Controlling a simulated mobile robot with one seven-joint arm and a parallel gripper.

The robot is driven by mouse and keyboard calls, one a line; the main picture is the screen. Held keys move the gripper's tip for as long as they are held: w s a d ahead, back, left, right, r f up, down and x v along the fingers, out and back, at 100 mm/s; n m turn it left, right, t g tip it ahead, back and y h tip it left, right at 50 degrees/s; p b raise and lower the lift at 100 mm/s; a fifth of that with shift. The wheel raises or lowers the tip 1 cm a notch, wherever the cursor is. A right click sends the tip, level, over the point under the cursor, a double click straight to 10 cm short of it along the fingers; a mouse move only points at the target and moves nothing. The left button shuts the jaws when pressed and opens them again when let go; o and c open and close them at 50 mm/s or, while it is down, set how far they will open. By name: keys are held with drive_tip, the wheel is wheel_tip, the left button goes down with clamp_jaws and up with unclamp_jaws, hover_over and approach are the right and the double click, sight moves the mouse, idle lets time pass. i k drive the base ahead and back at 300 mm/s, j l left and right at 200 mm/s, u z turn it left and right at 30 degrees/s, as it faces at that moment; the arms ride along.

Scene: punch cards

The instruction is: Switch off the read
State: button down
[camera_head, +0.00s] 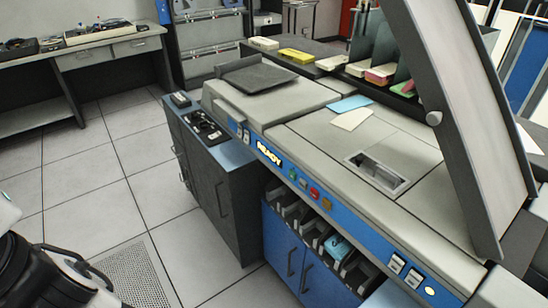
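A grey card machine with a blue control strip (345,218) runs across the right half. The strip bears a lit word READY (269,154), a green button (293,174), a red button (314,193) and an orange button (327,203). Part of my arm, black and white, shows at the lower left, well apart from the machine. My gripper's fingertips cannot be made out there.
A raised grey lid (455,110) leans above the machine's right side. Card stacks (380,73) lie at the back. A dark cabinet (215,170) stands at the machine's left. A desk (75,55) stands at the far left. The tiled floor (120,175) between is clear.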

sight(396, 265)
drive_tip(key=l+z, duration=0.15)
drive_tip(key=z, duration=0.65)
drive_tip(key=k+l+z, duration=0.35)
drive_tip(key=i+j, duration=0.05)
drive_tip(key=i, duration=0.05)
